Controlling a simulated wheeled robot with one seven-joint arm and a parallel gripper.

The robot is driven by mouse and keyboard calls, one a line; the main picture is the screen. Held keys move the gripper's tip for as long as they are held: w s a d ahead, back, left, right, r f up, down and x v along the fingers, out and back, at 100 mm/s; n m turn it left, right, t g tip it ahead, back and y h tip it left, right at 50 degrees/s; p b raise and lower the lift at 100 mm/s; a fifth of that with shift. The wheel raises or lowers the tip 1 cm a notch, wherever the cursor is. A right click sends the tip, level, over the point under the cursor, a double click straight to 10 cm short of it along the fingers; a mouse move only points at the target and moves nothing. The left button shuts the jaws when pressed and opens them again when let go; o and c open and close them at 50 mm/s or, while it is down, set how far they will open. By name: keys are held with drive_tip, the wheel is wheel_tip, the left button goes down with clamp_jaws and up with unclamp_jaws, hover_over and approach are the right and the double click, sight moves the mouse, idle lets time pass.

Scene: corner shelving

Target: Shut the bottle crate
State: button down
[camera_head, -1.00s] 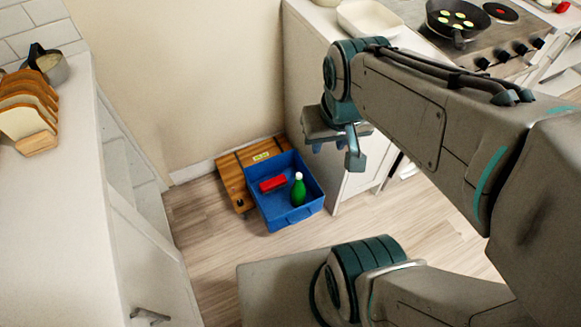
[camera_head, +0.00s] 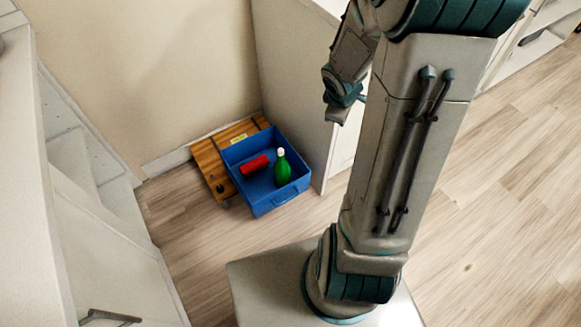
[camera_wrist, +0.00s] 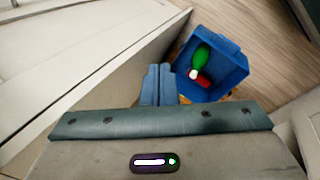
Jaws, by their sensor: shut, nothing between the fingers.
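The bottle crate has a blue open-topped part (camera_head: 263,203) with a handle on its front side and a wooden part (camera_head: 212,161) with dark strips behind and to its left. The blue part stands out from the wooden part, so the crate is open. In the wrist view the blue part (camera_wrist: 232,58) is at upper right. My gripper (camera_wrist: 158,68) is shut and empty, apart from the crate; in the head view it is above and right of it.
A white cabinet side (camera_head: 300,90) rises close to the crate's right. A wall (camera_head: 150,80) is behind it. A counter with a drawer handle (camera_head: 110,317) stands at left. Wooden floor (camera_head: 190,225) is clear in front of the crate.

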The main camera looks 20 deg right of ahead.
wheel_tip(320, 180, down, 20)
drive_tip(key=w+d+r+n+y+b, duration=0.1)
drive_tip(key=d+n+y+b, duration=0.15)
drive_tip(key=n+b, duration=0.3)
drive_tip(key=n+t+y+b, duration=0.1)
drive_tip(key=n+y+b, duration=0.5)
drive_tip(key=b, duration=0.7)
approach(288, 188)
drive_tip(key=shift+m+y, duration=0.25)
drive_tip(key=shift+m, duration=0.2)
drive_tip(key=f, duration=0.1)
drive_tip(key=a+f, duration=0.1)
drive_tip(key=f, duration=0.2)
drive_tip(key=shift+w+a, duration=0.25)
drive_tip(key=shift+a, duration=0.05)
drive_tip(key=shift+w+a, duration=0.15)
drive_tip(key=shift+w, duration=0.4)
drive_tip(key=shift+w, duration=0.1)
